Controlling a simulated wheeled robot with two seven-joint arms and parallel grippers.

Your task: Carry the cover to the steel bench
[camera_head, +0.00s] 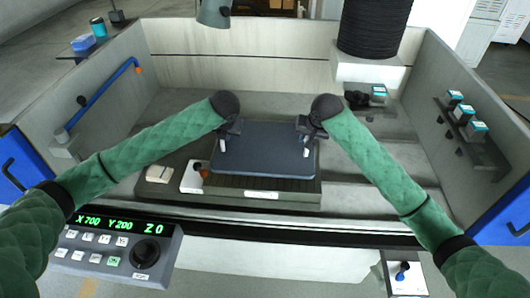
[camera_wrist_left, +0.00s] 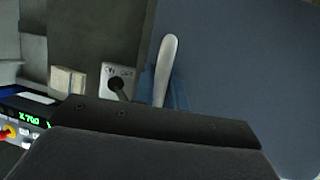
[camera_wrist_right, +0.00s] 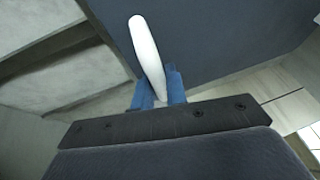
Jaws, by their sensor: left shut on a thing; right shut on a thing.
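The cover is a flat dark blue-grey panel (camera_head: 262,150) with a light upright handle near each side edge. It is in the middle of the machine tank, over a grey slab, and I cannot tell whether it touches the slab. My left gripper (camera_head: 222,146) is shut on the left handle (camera_wrist_left: 166,70). My right gripper (camera_head: 306,146) is shut on the right handle (camera_wrist_right: 147,52). The cover's dark face also fills much of both wrist views. The steel bench is not clearly identifiable in these views.
The tank's walls (camera_head: 435,90) surround the cover. A black ribbed column (camera_head: 372,28) stands at the back right and a grey-green head (camera_head: 213,12) hangs at the back. A control panel (camera_head: 118,252) is at the front left. Small boxed items (camera_head: 465,113) sit on the right shelf.

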